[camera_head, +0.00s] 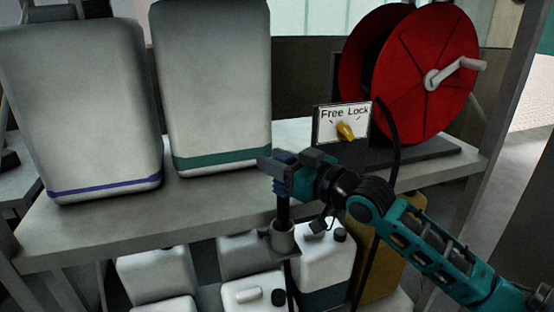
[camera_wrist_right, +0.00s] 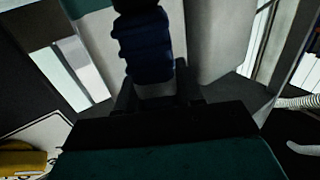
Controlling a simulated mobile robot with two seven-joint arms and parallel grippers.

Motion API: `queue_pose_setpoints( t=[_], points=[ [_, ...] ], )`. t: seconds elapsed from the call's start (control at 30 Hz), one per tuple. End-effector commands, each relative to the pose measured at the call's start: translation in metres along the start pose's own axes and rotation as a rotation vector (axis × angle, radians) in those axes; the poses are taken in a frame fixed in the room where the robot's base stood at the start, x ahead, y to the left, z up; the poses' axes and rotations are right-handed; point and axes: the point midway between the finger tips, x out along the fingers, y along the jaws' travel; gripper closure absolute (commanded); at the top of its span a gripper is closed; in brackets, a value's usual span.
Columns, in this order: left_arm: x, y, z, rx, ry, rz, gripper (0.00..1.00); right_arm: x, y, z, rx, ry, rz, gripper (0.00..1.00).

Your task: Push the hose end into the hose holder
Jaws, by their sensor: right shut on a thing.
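My right gripper (camera_head: 281,172) is shut on the blue-collared hose end (camera_wrist_right: 145,52), which stands between the fingers in the right wrist view. In the head view the hose end's blue part (camera_head: 285,157) shows at the jaws, and its dark lower part (camera_head: 283,212) points straight down. The grey hose holder (camera_head: 282,240) is a short cup at the shelf's front edge, directly below the gripper. The dark part reaches the cup's mouth in the picture; how deep it sits inside I cannot tell. My left gripper is not in view.
The red hose reel (camera_head: 411,70) stands at the back right with its black hose (camera_head: 391,135) hanging down. Two large canisters (camera_head: 213,85) (camera_head: 85,105) stand on the shelf (camera_head: 130,227); smaller jugs (camera_head: 325,258) are below.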

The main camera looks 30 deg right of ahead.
Motion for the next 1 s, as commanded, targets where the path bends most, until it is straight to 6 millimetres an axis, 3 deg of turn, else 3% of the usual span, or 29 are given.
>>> queue_pose_setpoints(
  t=[0.47, 1.0],
  points=[
    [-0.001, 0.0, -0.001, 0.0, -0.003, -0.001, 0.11, 0.0, 0.0, -0.002, -0.001, 0.005, 0.0, 1.0],
    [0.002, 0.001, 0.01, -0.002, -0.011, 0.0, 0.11, 0.0, 0.0, 0.014, -0.001, 0.004, 0.0, 1.0]
  ],
)
